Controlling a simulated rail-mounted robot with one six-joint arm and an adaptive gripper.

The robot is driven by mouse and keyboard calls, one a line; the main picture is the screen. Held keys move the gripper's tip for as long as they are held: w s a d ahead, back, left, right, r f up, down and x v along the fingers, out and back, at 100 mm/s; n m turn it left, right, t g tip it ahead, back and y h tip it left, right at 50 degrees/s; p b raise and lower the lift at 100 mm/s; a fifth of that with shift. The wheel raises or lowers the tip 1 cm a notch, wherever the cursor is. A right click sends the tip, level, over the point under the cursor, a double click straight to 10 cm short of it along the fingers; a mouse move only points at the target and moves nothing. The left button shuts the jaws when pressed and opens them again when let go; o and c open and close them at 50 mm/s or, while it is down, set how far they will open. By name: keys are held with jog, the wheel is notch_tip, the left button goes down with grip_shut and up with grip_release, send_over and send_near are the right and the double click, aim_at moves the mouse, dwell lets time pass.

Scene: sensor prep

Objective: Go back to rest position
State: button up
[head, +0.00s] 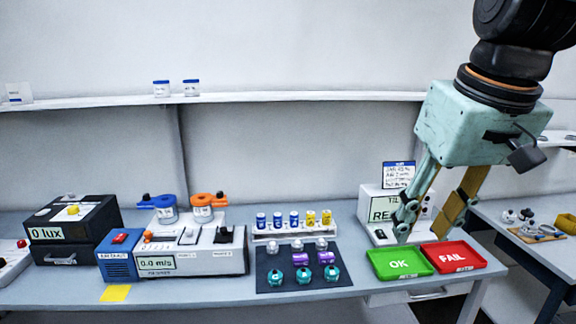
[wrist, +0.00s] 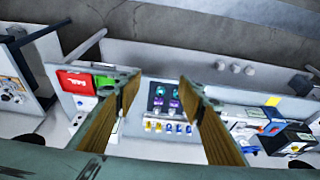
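My gripper (head: 424,228) is at the right of the head view, pointing down in front of the grey-white device with a "RE..." display (head: 383,208). Its fingers overlap that device and the back of the green OK tray (head: 384,271) in the picture. I cannot tell the exact height, and no contact shows. In the wrist view my gripper (wrist: 160,92) has its two tan-padded fingers well apart, with nothing between them. The dark mat (wrist: 154,88) and its sensors show far below through the gap. My gripper is open and empty.
The red FAIL tray (head: 485,258) lies beside the OK tray; both look empty. A vial rack (head: 262,238) stands behind the dark mat (head: 264,286) with several sensors. The airflow device (head: 197,262) and black lux box (head: 95,213) stand left. A shelf (head: 300,97) runs along the wall.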

jog(key=s+f, duration=0.2)
jog(key=s, duration=0.7)
jog(key=s+a+f+m, duration=0.1)
jog(key=s+f, duration=0.2)
jog(key=s, duration=0.6)
jog(key=shift+a+f, duration=0.25)
jog(key=shift+a, duration=0.05)
